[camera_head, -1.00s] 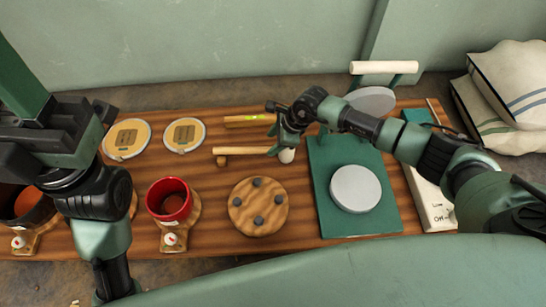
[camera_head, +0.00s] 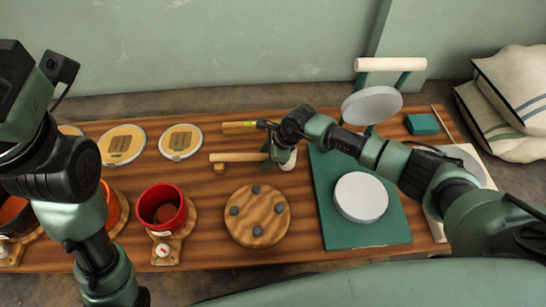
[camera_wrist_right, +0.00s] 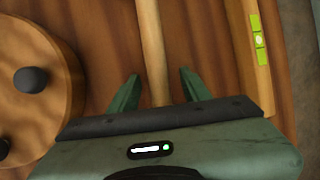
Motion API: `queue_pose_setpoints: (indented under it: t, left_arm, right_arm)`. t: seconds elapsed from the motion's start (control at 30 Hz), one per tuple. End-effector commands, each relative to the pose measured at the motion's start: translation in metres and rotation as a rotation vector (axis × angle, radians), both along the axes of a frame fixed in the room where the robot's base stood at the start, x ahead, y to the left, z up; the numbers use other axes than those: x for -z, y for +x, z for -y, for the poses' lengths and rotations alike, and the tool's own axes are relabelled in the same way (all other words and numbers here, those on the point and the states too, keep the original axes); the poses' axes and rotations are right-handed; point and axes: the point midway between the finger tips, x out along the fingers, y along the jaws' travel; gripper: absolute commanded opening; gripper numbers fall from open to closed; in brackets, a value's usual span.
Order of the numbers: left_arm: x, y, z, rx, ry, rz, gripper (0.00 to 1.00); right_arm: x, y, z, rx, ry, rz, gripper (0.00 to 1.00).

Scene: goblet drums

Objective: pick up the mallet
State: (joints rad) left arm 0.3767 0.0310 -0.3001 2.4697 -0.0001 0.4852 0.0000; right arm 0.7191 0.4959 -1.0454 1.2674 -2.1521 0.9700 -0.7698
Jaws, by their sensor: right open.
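The mallet has a pale wooden handle (camera_head: 237,157) lying left to right on the bench and a whitish head (camera_head: 289,161) at its right end. My right gripper (camera_head: 268,152) is at the handle close to the head and covers part of it. In the right wrist view the handle (camera_wrist_right: 152,45) runs between the two spread green fingers (camera_wrist_right: 157,88), with a gap on both sides. How far down the fingers reach is hard to tell. My left arm is at the left edge of the head view; its fingers do not show.
A wooden level (camera_head: 238,128) lies just behind the handle and also shows in the wrist view (camera_wrist_right: 257,40). A round wooden disc (camera_head: 257,217) with dark pegs is in front. A green press (camera_head: 340,225) stands right, a red pot (camera_head: 161,208) left.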

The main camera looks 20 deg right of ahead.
Motion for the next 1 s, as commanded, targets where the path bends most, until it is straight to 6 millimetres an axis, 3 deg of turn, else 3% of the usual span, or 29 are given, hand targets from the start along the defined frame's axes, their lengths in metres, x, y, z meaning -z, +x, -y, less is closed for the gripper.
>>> queue_pose_setpoints:
  t: [0.03, 0.17, 0.2, 1.0]
  left_arm:
    - [0.0, 0.0001, 0.0, 0.0, 0.0, 0.0, 0.36]
    - [0.0001, 0.0001, 0.0, 0.0, 0.0, 0.0, 0.36]
    - [0.0001, 0.0001, 0.0, 0.0, 0.0, 0.0, 0.36]
    - [0.0003, 0.0001, 0.0002, 0.001, 0.0, -0.001, 0.36]
  right_arm:
    - [-0.0002, 0.0, 0.0, 0.0, 0.0, 0.0, 0.39]
    - [-0.0002, -0.0001, 0.0, 0.0, 0.0, 0.0, 0.03]
    - [-0.0002, -0.0001, 0.0, 0.0, 0.0, 0.0, 0.0]
    - [0.0003, -0.0006, 0.0003, 0.001, -0.001, -0.001, 0.0]
